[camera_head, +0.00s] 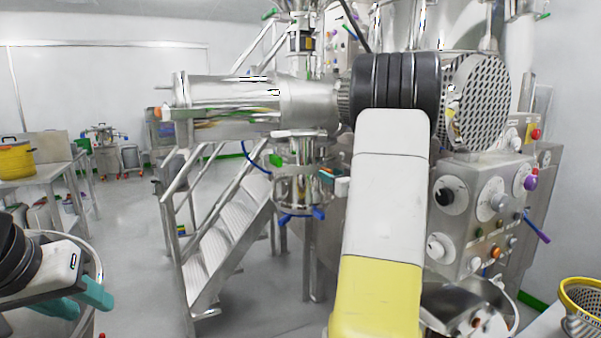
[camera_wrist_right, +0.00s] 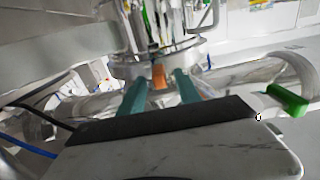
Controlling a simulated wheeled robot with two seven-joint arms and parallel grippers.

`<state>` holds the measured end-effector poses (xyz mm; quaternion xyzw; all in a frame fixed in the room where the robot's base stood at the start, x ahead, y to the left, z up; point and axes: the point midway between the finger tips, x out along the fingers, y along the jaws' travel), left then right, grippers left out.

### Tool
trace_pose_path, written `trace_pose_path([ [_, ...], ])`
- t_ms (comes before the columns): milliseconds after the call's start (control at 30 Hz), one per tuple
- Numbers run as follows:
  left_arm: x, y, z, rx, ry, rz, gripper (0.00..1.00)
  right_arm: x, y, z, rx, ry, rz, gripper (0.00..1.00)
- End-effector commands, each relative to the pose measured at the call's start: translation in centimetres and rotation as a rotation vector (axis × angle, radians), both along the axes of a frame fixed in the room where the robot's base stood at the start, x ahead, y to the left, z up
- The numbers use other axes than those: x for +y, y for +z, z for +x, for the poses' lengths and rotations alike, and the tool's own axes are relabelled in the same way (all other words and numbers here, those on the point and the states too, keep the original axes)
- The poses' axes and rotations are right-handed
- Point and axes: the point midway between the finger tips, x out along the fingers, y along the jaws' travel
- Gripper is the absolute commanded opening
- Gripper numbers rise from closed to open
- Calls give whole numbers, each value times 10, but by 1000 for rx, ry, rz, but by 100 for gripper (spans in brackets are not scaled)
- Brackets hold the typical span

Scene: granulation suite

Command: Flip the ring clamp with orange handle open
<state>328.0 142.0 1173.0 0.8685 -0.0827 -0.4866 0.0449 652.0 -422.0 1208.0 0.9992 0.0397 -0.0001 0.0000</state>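The ring clamp is a shiny metal band around the vertical steel vessel. Its orange handle (camera_wrist_right: 159,76) shows in the right wrist view, and a small orange piece (camera_head: 326,174) shows in the head view near my right arm. My right gripper (camera_wrist_right: 159,92) has two teal fingers, spread apart, one on each side of the orange handle. I cannot tell whether they touch it. In the head view this gripper is mostly hidden behind my white and yellow right arm. My left gripper (camera_head: 80,300) is at the lower left, with its teal fingers apart and empty, far from the clamp.
A green handle (camera_wrist_right: 287,101) sits right of my right gripper, on a metal pipe. Blue handles (camera_head: 302,214) hang below the vessel. Metal stairs (camera_head: 215,245) stand left of the vessel. A control panel (camera_head: 490,215) stands at right. Open floor lies at left.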

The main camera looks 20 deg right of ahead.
Motion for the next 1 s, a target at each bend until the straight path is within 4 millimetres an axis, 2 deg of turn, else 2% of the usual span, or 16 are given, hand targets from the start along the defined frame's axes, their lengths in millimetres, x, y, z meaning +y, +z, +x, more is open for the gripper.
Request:
trace_pose_path([
  [100, 0, 0, 0, 0, 0, 0, 36, 2, 0, 18, 0, 2, -2, 40],
  [200, 0, 0, 0, 0, 0, 0, 36, 2, 0, 28, 0, 0, -1, 40],
  [567, 0, 0, 0, 0, 0, 0, 36, 3, 0, 35, 0, -1, -1, 40],
  [767, 0, 0, 0, 0, 0, 0, 36, 3, 0, 35, 0, -1, -1, 3],
  [800, 0, 0, 0, 0, 0, 0, 36, 3, 0, 35, 0, -1, -1, 0],
  [1000, 0, 0, 0, 0, 0, 0, 36, 3, 0, 35, 0, -1, -1, 0],
])
